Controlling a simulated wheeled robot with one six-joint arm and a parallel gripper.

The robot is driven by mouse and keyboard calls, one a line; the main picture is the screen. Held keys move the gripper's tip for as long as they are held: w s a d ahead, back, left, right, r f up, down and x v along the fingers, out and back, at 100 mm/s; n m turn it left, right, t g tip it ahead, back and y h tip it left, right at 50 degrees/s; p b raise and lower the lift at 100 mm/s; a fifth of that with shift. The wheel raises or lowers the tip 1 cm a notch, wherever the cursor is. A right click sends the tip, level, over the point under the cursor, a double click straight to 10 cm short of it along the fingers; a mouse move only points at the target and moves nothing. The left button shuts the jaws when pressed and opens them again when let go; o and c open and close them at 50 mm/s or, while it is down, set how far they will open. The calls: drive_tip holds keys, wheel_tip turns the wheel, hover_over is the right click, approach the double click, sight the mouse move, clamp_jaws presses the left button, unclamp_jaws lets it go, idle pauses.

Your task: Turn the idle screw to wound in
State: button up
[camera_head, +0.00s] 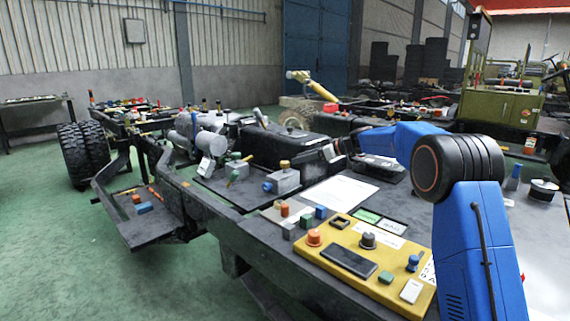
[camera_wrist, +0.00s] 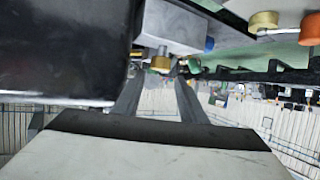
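No part is labelled as the idle screw, so I cannot tell for certain which one it is. A grey block (camera_head: 287,182) on the chassis has a brass knob (camera_head: 285,164) on top and a blue knob (camera_head: 268,187) on its left. What looks like the same block (camera_wrist: 172,25) hangs upside down in the wrist view, with its brass knob (camera_wrist: 160,64) in line with the gap between my fingers. My gripper (camera_wrist: 158,80) is open, its fingers apart. Whether they touch the knob cannot be seen. In the head view my blue arm reaches left toward the block.
A yellow control panel (camera_head: 350,258) with knobs and a dark screen lies in front. Another grey block with a green knob (camera_head: 235,156) stands to the left. A large dark box (camera_wrist: 70,45) is close to my left finger in the wrist view. Green floor (camera_head: 60,250) is free at left.

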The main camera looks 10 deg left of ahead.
sight(286, 162)
drive_tip(key=x, duration=0.7)
drive_tip(key=shift+w+a+f, duration=0.1)
drive_tip(key=shift+a+f, duration=0.1)
drive_tip(key=shift+a, duration=0.15)
drive_tip(key=shift+c, duration=0.3)
drive_tip(key=c, duration=0.7)
